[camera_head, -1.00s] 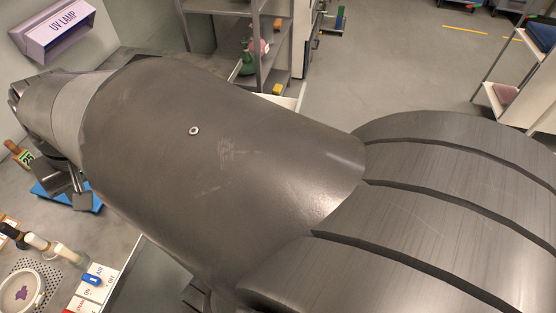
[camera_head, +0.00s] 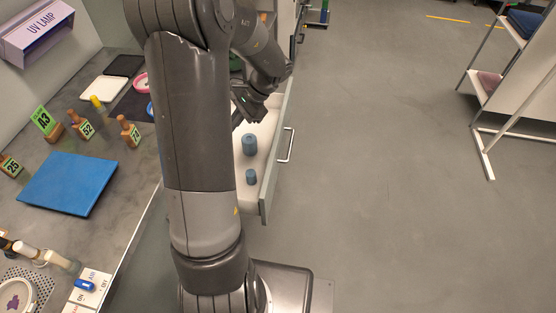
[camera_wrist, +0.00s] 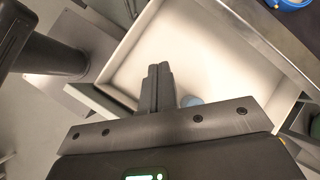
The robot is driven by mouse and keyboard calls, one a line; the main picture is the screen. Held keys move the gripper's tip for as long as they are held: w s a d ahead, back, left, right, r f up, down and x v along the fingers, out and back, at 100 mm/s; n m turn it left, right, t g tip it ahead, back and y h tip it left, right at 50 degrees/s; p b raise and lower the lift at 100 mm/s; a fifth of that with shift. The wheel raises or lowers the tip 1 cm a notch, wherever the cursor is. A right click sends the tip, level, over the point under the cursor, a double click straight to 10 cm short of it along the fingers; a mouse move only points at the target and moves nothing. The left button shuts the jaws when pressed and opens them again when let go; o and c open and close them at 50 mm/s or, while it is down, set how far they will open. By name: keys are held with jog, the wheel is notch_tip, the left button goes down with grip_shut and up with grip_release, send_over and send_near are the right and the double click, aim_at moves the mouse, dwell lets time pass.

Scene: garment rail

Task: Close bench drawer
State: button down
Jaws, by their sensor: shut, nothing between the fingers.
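The bench drawer (camera_head: 268,182) stands pulled out from under the bench, with a white inside, a grey-green front and a bar handle (camera_head: 287,145) on its outer face. Two blue-grey cylinders, a larger one (camera_head: 250,145) and a smaller one (camera_head: 251,177), stand in it. In the wrist view the drawer's white inside (camera_wrist: 195,50) fills the middle, and part of a blue round thing (camera_wrist: 191,101) shows behind my gripper. My gripper (camera_wrist: 160,68) is shut and empty, over the drawer's inside. In the head view my arm hides much of the drawer, and the fingertips are not clear.
The bench top (camera_head: 130,185) on the left holds a blue mat (camera_head: 68,182), several numbered wooden stamps and a UV lamp (camera_head: 38,32) above. A white-framed rack (camera_head: 500,95) stands at the far right. The floor (camera_head: 385,190) right of the drawer is clear.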

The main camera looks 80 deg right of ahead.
jog(key=s+d+f+m+t+h, duration=0.15)
jog(key=s+f+m, duration=0.45)
jog(key=s, duration=0.7)
jog(key=s+d+f+m+t+h, duration=0.15)
jog(key=s+f+m, duration=0.25)
jog(key=s+f, duration=0.7)
jog(key=w+f, duration=0.4)
jog(key=w, duration=0.5)
jog(key=shift+w+d+f+h, duration=0.15)
jog(key=shift+d+h, duration=0.15)
jog(key=shift+d, duration=0.05)
jog(key=w, duration=2.8)
jog(key=shift+s, duration=0.15)
